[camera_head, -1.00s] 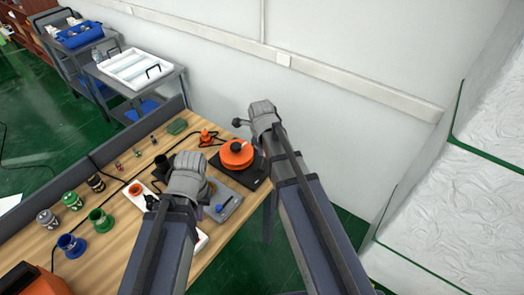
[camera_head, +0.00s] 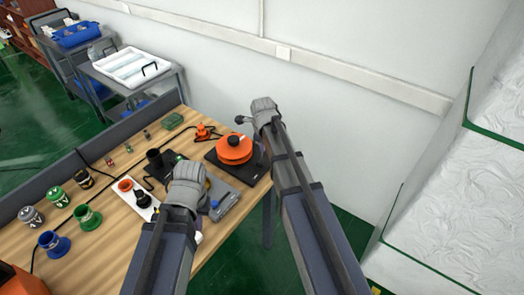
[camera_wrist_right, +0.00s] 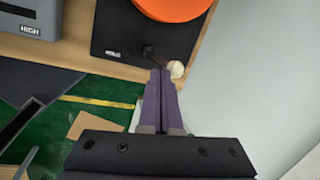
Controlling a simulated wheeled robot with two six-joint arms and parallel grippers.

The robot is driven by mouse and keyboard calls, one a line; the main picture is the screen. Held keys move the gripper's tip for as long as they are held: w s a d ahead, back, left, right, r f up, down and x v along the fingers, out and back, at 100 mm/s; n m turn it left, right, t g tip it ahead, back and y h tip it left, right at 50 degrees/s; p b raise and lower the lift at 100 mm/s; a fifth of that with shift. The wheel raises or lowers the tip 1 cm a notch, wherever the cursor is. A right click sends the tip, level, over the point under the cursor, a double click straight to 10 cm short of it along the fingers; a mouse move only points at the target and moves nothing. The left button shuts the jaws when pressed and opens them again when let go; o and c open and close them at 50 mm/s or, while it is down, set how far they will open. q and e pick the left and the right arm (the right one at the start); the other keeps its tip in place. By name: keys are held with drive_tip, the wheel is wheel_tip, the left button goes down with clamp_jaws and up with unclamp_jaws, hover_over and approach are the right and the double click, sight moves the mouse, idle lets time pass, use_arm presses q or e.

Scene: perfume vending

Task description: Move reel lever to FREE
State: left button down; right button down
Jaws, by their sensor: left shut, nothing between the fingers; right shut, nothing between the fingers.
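The reel is an orange disc (camera_head: 235,148) on a black base (camera_head: 250,170) near the table's far right corner. The right wrist view shows the disc's edge (camera_wrist_right: 172,6) and the base (camera_wrist_right: 112,30) with a label that seems to read HOLD. A dark lever with a cream knob (camera_wrist_right: 177,69) sticks out at the base's edge. My right gripper (camera_wrist_right: 161,75) is shut and empty, its tips right at the lever beside the knob; I cannot tell whether they touch. My left gripper (camera_head: 187,180) is over the table left of the reel, its fingertips hidden.
A grey box marked HIGH (camera_wrist_right: 30,18) stands left of the reel base. Green (camera_head: 88,217), blue (camera_head: 53,243) and other spools stand on the table's left. A white tray (camera_head: 148,210) holds cups. A white wall lies behind the reel.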

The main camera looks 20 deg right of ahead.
drive_tip(key=shift+w+d+f, duration=0.1)
drive_tip(key=shift+w+d, duration=0.45)
drive_tip(key=shift+w, duration=0.1)
drive_tip(key=shift+s, duration=0.1)
drive_tip(key=shift+s+a+f, duration=0.1)
drive_tip(key=shift+s+a, duration=0.15)
drive_tip(key=shift+a, duration=0.3)
